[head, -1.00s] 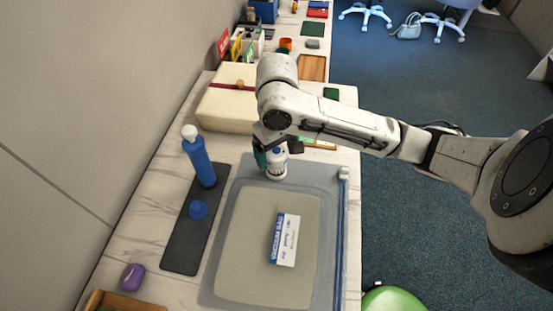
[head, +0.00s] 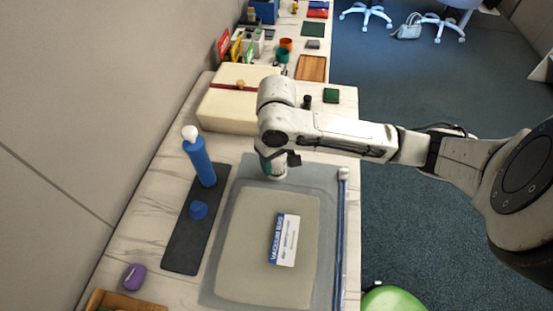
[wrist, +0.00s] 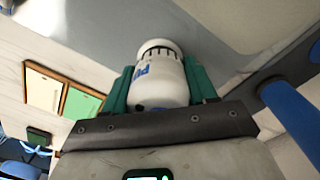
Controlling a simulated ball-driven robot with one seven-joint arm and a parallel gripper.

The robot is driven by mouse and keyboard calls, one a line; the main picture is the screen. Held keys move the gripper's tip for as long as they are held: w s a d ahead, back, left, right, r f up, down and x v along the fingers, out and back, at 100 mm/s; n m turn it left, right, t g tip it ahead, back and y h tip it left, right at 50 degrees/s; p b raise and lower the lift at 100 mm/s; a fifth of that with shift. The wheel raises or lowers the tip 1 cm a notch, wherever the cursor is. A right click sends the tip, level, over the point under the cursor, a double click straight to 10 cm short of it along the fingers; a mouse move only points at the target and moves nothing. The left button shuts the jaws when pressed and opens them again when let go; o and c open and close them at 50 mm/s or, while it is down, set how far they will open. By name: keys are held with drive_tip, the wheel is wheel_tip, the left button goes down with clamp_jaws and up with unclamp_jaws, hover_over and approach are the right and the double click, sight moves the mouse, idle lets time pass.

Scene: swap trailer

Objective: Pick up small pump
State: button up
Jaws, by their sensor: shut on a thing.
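The small pump (wrist: 158,82) is a white cylinder with blue lettering and a dark-slotted collar. In the wrist view it sits between the two green fingers of my gripper (wrist: 160,88), which is shut on it. In the head view the pump (head: 275,172) shows at the far end of the grey sheet, under my wrist. My gripper (head: 269,165) is partly hidden there by my wrist. I cannot tell whether the pump's base touches the sheet.
The grey sheet (head: 228,240) carries a beige panel (head: 245,270) labelled "vacuum bag". A blue bottle (head: 201,163) and a blue round piece (head: 198,210) stand on a dark mat (head: 183,250) to the left. A cream box (head: 225,112) lies behind. A blue-edged rail (head: 342,235) runs along the right.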

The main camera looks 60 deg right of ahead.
drive_tip(key=c, duration=0.6)
drive_tip(key=shift+r, duration=0.15)
